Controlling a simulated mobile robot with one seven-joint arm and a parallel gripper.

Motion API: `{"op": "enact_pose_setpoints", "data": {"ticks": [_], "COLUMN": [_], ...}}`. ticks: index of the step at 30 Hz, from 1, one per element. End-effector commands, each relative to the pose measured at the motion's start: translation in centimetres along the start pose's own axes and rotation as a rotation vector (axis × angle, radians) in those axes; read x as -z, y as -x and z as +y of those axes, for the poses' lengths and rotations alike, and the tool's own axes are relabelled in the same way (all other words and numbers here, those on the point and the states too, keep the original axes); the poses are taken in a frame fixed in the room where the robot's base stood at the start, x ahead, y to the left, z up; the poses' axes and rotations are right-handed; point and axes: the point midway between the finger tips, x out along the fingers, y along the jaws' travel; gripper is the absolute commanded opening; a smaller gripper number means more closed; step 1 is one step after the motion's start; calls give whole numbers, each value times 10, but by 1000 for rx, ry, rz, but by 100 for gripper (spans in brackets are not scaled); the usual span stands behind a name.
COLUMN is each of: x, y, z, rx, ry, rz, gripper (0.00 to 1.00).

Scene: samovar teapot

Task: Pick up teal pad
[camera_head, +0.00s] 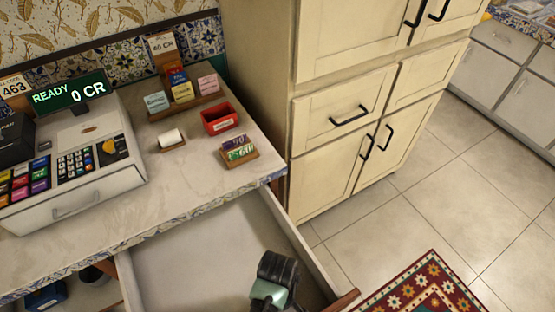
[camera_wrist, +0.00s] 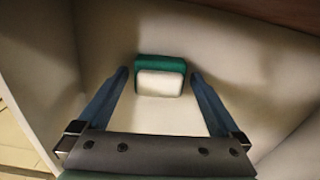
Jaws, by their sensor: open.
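The teal pad (camera_wrist: 160,63) lies inside the open drawer (camera_head: 190,262), seen in the wrist view as a small green-teal block with a white block-shaped part on its near side. My gripper (camera_wrist: 160,76) has its two dark blue fingers apart, with one fingertip on either side of the pad and a gap at each side. The fingers hold nothing. In the head view, the dark and teal end of my arm (camera_head: 275,275) is over the drawer. I cannot make out the pad or the fingertips there.
The drawer walls stand close around my gripper. Above the drawer is a counter (camera_head: 205,178) with a cash register (camera_head: 75,165), a red bin (camera_head: 220,119), a card holder (camera_head: 239,151) and a paper roll (camera_head: 171,138). A cream cabinet (camera_head: 340,100) stands to the right, with open tiled floor beyond.

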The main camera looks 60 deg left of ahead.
Motion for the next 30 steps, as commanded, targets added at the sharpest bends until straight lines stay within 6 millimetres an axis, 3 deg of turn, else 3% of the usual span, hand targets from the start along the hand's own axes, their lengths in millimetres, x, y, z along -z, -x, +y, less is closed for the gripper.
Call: {"op": "enact_pose_setpoints", "data": {"ticks": [4,17,25,30], "x": [0,0,0,1], "y": [1,1,5,32], "z": [0,0,1,1], "rx": [0,0,-1,-4], "ry": [0,0,0,-1], "rz": [0,0,1,3], "gripper": [100,23,23,23]}}
